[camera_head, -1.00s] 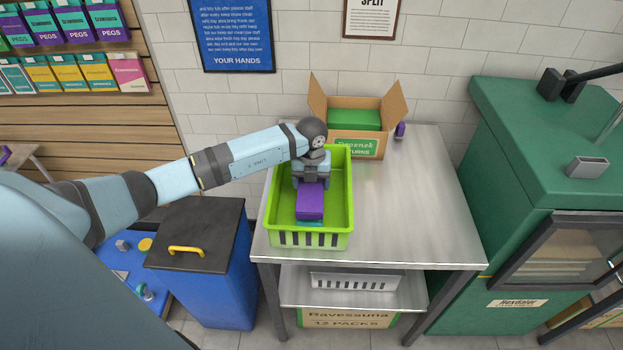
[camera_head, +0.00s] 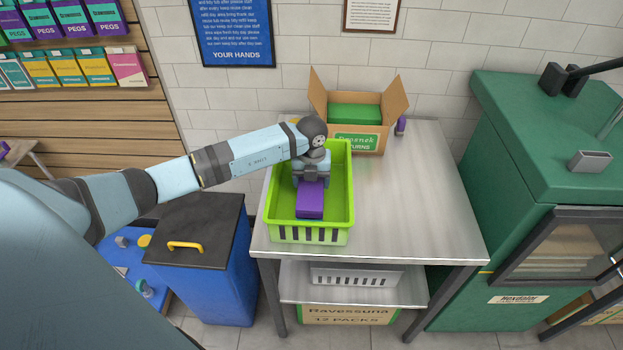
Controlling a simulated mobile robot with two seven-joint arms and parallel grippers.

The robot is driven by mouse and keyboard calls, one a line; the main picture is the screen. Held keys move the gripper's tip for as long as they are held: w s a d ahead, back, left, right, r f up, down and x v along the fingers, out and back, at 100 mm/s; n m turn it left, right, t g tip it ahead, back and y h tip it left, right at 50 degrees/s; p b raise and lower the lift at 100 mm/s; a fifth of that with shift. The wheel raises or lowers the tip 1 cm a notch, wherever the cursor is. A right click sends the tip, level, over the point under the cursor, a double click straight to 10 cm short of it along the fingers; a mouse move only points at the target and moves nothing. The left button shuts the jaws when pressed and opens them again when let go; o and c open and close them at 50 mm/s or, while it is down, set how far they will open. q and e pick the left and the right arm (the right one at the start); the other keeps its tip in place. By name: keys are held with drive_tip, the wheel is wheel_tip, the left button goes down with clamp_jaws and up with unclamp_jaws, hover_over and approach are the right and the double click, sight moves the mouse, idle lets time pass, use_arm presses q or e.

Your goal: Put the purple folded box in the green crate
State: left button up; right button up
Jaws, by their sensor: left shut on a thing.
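The green crate (camera_head: 342,219) stands on the left part of the steel table. The purple folded box (camera_head: 310,199) is inside the crate's outline, between its walls. My left gripper (camera_head: 311,182) points down into the crate and is shut on the far end of the purple box. The gripper's fingertips are largely hidden by its own body and the box. I cannot tell whether the box touches the crate floor. My right gripper is not in view.
An open cardboard box (camera_head: 357,141) stands behind the crate. The steel table (camera_head: 420,213) is clear to the right. A blue bin (camera_head: 215,283) stands at left, a green cabinet (camera_head: 505,180) at right. A small purple item (camera_head: 401,125) is at the back.

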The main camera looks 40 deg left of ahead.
use_arm(q)
drive_tip(key=shift+f+b, duration=0.55)
drive_tip(key=shift+f, duration=0.4)
drive_tip(key=shift+r, duration=0.1)
drive_tip(key=o, duration=0.8)
drive_tip(key=shift+r+p, duration=1.25)
drive_tip(key=shift+r, duration=0.35)
drive_tip(key=shift+r+p, duration=2.95)
drive_tip(key=shift+r, duration=1.45)
